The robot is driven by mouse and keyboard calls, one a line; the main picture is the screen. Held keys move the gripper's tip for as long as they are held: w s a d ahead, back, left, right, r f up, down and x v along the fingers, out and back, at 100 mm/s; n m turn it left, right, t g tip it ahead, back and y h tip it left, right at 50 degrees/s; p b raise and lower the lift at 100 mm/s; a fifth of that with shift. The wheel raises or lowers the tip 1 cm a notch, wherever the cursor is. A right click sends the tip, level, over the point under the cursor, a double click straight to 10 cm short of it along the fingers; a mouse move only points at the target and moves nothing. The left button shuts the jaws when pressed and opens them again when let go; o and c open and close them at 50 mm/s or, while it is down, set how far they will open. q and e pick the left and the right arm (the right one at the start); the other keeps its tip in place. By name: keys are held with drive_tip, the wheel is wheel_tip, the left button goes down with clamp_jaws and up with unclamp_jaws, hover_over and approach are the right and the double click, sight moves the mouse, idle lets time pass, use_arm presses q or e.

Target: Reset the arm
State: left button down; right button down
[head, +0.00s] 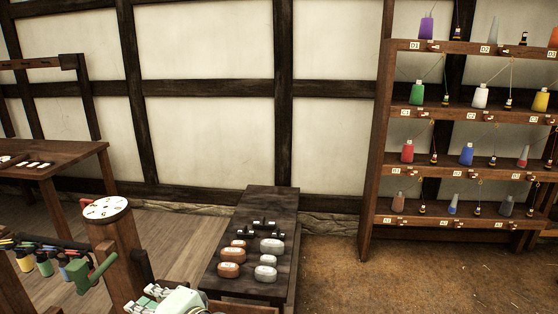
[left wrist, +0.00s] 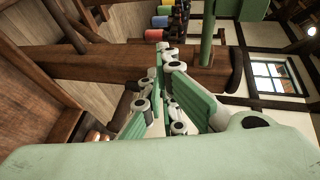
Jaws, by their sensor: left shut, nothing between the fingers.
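My left gripper (head: 143,300) shows at the bottom edge of the head view, pale green and white, partly cut off by the frame. It hangs beside a wooden post and in front of a dark low bench. In the left wrist view the fingers of my left gripper (left wrist: 165,52) come together with nothing held between them. My right gripper is not in either view.
The wooden post with a white dial (head: 103,209) and a green crank handle (head: 102,267) stands close left of the gripper. The low bench (head: 268,198) carries grey and brown blocks. A shelf rack of coloured spools (head: 375,150) stands right. Floor between is clear.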

use_arm(q)
drive_tip(key=s+f+g+h, duration=0.1)
drive_tip(key=s+f+h, duration=0.4)
drive_tip(key=s+f, duration=0.5)
drive_tip(key=s+d+f+n+g+h, duration=0.1)
drive_tip(key=s+d+f+h, duration=0.35)
drive_tip(key=s, duration=0.35)
drive_tip(key=s+d+f+n+g+h, duration=0.2)
drive_tip(key=s+d+f+h, duration=0.3)
drive_tip(key=s, duration=0.3)
wheel_tip(320, 180, down, 24)
drive_tip(key=s+d, duration=0.1)
drive_tip(key=s+a+f+g, duration=0.2)
drive_tip(key=s+f, duration=1.5)
drive_tip(key=s, duration=0.1)
drive_tip(key=shift+a+f+m+y, duration=0.25)
drive_tip(key=shift+a+m+y, duration=0.15)
drive_tip(key=shift+y, duration=0.05)
